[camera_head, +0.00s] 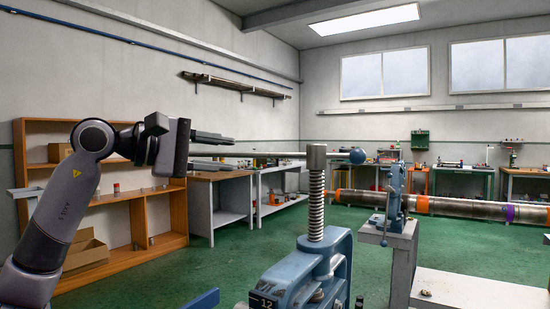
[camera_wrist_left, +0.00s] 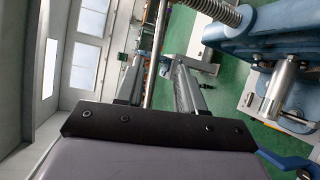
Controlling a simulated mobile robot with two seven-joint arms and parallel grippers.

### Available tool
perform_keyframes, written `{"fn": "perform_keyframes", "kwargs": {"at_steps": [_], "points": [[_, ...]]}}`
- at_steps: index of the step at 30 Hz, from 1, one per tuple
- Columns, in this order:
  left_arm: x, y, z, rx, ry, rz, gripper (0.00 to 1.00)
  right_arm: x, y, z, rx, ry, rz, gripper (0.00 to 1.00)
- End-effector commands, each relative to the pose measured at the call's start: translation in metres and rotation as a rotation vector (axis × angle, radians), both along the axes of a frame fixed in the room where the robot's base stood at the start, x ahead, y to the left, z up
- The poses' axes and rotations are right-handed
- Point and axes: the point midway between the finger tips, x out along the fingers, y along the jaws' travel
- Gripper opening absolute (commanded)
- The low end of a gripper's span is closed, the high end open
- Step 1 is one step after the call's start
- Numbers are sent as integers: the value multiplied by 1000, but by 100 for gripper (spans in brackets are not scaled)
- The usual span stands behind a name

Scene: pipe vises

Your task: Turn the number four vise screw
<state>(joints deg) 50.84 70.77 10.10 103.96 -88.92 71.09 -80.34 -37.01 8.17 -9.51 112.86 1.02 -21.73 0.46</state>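A blue vise (camera_head: 330,262) stands in the front middle of the head view, with an upright threaded screw (camera_head: 316,210). A label low on its body seems to read 12. A long thin bar (camera_head: 275,154) crosses the screw's top and ends in a blue ball (camera_head: 357,156) at the right. My left gripper (camera_head: 232,153) is level with the bar at its left part, fingers pointing right. In the left wrist view the bar (camera_wrist_left: 158,50) runs between the spread fingers (camera_wrist_left: 160,72), with visible gaps. The screw (camera_wrist_left: 218,10) and vise (camera_wrist_left: 275,30) show there too. My right gripper is out of view.
Behind the vise, another blue vise (camera_head: 394,200) stands on a grey stand (camera_head: 402,255) by a long pipe (camera_head: 460,208). A wooden shelf (camera_head: 165,220) with cardboard boxes is behind my left arm. Workbenches line the far walls; green floor (camera_head: 250,262) is open between.

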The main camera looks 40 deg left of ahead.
Motion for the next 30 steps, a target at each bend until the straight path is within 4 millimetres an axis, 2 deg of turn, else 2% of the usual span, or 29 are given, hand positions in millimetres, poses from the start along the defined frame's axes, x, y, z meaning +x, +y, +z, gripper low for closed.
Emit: {"fn": "perform_keyframes", "kwargs": {"at_steps": [5, 11, 18, 29, 30], "points": [[1, 4, 6, 31, -11, 22, 38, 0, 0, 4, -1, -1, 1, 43], [28, -7, 3, 27, -12, 18, 38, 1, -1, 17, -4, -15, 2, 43], [55, -18, -2, 26, -11, 19, 38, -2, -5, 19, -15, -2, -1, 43], [62, -20, -5, 28, -11, 20, 38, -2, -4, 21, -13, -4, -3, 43], [62, -20, -5, 28, -11, 20, 35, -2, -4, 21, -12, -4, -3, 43]]}}
